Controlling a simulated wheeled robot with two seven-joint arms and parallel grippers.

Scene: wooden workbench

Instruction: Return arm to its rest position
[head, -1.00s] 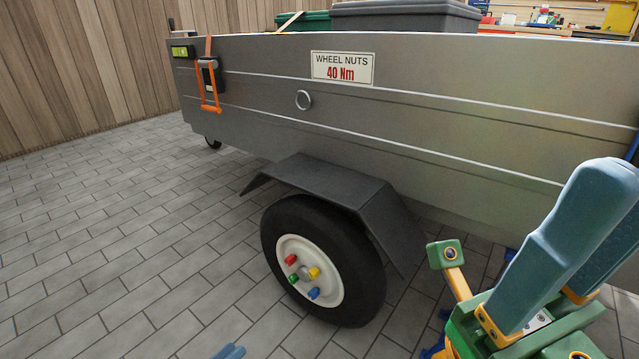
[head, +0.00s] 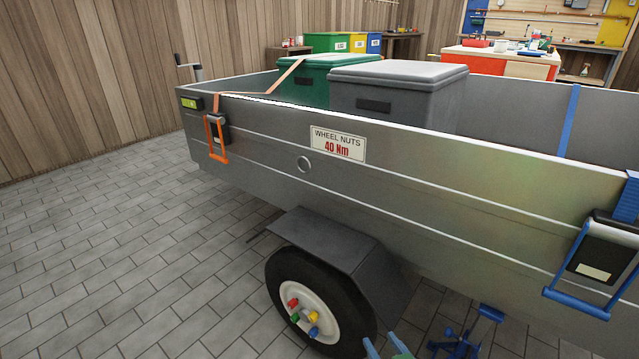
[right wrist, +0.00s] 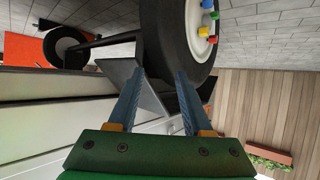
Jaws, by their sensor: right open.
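My right gripper (head: 382,346) just enters the bottom edge of the head view, its pale blue fingertips beside the trailer wheel (head: 308,300) and in front of its lower right side. Most of the right arm is out of view. In the right wrist view the two blue fingers (right wrist: 160,76) are apart with nothing held between them. They point toward the tyre and the dark fender (right wrist: 128,82); I cannot tell if they touch either. My left gripper is in neither view.
The grey trailer (head: 265,165) fills the right side, carrying a green box (head: 312,82) and a grey box (head: 392,98). A blue ratchet strap (head: 597,255) hangs on its side. A blue metal piece (head: 485,325) stands below. Paved floor (head: 110,240) at left is clear.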

